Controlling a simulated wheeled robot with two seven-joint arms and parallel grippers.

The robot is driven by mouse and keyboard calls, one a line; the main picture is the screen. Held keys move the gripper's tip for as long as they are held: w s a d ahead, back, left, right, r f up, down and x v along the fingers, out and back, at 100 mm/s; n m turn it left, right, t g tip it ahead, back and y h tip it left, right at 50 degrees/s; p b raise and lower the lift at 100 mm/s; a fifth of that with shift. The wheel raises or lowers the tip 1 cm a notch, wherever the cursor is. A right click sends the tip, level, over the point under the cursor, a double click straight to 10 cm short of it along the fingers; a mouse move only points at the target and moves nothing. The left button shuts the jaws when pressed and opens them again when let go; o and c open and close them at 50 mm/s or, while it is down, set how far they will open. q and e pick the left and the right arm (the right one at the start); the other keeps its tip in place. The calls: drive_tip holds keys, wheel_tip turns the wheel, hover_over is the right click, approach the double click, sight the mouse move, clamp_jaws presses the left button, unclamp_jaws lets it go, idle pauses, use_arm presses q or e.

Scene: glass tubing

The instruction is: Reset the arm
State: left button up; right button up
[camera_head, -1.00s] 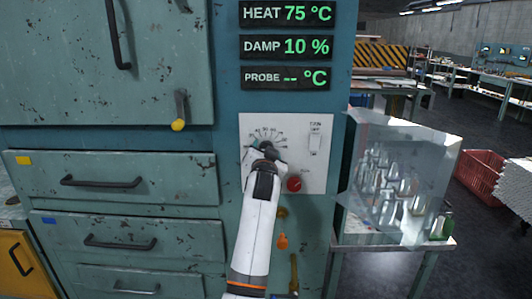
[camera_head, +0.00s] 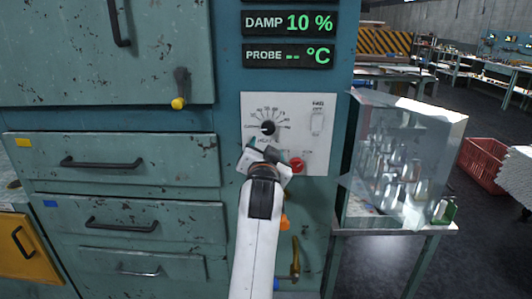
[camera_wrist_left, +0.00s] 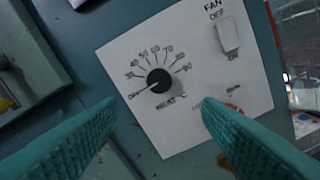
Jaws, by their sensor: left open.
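My left arm reaches up from the bottom of the head view. Its gripper (camera_head: 264,155) is in front of the white control panel (camera_head: 318,110), just below the black dial knob (camera_head: 268,128). In the left wrist view the two teal fingers of the gripper (camera_wrist_left: 160,130) are spread apart with nothing between them. The knob (camera_wrist_left: 159,80) is beyond the fingertips, apart from them. The fan switch (camera_wrist_left: 228,37) reads off at its top. A red button (camera_head: 297,164) is partly hidden by a finger in the wrist view. My right gripper is not in view.
Teal drawers with black handles (camera_head: 108,162) fill the left side. A yellow-tipped lever (camera_head: 179,88) is on the cabinet front. A clear case of glassware (camera_head: 440,150) stands on a table at the right. A red crate (camera_head: 482,165) is on the floor beyond it.

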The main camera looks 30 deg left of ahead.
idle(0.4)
use_arm(q)
drive_tip(key=s+d+f+m+g+h, duration=0.1)
drive_tip(key=s+d+f+g+h, duration=0.3)
drive_tip(key=f, duration=0.6)
drive_tip(key=s+d+f+m+h, duration=0.15)
drive_tip(key=s+f, duration=0.35)
drive_tip(key=f, duration=0.5)
drive_tip(key=s+d+f+g+h, duration=0.1)
drive_tip(key=s+d+f+g, duration=0.2)
drive_tip(key=s+f, duration=0.35)
drive_tip(key=s+d+f+g+h, duration=0.2)
drive_tip(key=s+d+f, duration=0.15)
drive_tip(key=s, duration=0.65)
drive_tip(key=s+d+f+g+h, duration=0.1)
drive_tip(key=s+d+f+g, duration=0.3)
drive_tip(key=s, duration=0.4)
wheel_tip(320, 180, down, 26)
drive_tip(key=r, duration=0.1)
drive_tip(key=s+a+f+g, duration=0.1)
drive_tip(key=s+a+f, duration=0.2)
drive_tip(key=s+f, duration=1.4)
drive_tip(key=shift+s+f+m, duration=0.15)
drive_tip(key=shift+f+m, duration=0.2)
drive_tip(key=shift+f, duration=0.1)
